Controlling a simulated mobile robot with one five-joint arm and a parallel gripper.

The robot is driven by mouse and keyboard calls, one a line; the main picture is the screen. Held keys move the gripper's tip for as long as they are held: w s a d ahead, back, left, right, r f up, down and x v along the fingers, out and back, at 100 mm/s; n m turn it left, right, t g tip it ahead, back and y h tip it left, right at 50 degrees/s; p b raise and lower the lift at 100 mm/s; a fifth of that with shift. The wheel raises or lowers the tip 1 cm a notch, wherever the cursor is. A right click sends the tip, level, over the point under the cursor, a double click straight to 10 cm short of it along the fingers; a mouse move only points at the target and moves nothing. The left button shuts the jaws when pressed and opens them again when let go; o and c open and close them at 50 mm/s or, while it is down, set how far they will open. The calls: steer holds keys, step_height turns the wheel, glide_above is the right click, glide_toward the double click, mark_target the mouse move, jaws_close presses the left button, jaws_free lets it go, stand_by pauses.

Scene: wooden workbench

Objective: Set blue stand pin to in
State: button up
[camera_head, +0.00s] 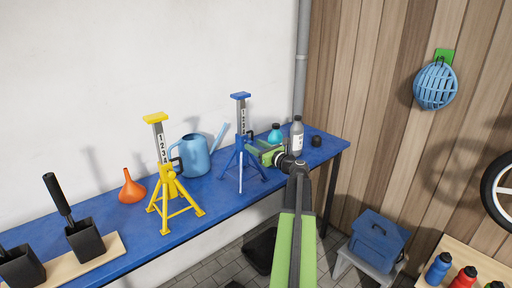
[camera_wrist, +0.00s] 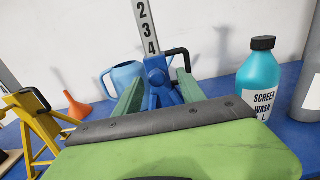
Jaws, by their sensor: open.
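The blue stand (camera_head: 240,160) stands upright on the blue bench, with a numbered grey post and a flat blue top. Its collar (camera_wrist: 157,70) shows in the wrist view, with the numbers 2, 3 and 4 on the post above. The blue stand's pin (camera_wrist: 178,51) has a black bent handle at the collar's upper right. How deep the pin sits I cannot tell. My gripper (camera_wrist: 160,82) is open, its green fingers either side of the collar in the picture, the pin handle above the right fingertip. In the head view my gripper (camera_head: 257,151) is right beside the stand.
A yellow stand (camera_head: 170,188) and a blue watering can (camera_head: 194,157) are to the left. A teal screen wash bottle (camera_wrist: 258,80) and a grey bottle (camera_head: 297,136) are close on the right. An orange funnel (camera_head: 131,189) stands farther left.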

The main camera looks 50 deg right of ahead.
steer(key=s+a, duration=0.2)
steer(key=s, duration=1.5)
steer(key=shift+a, duration=0.25)
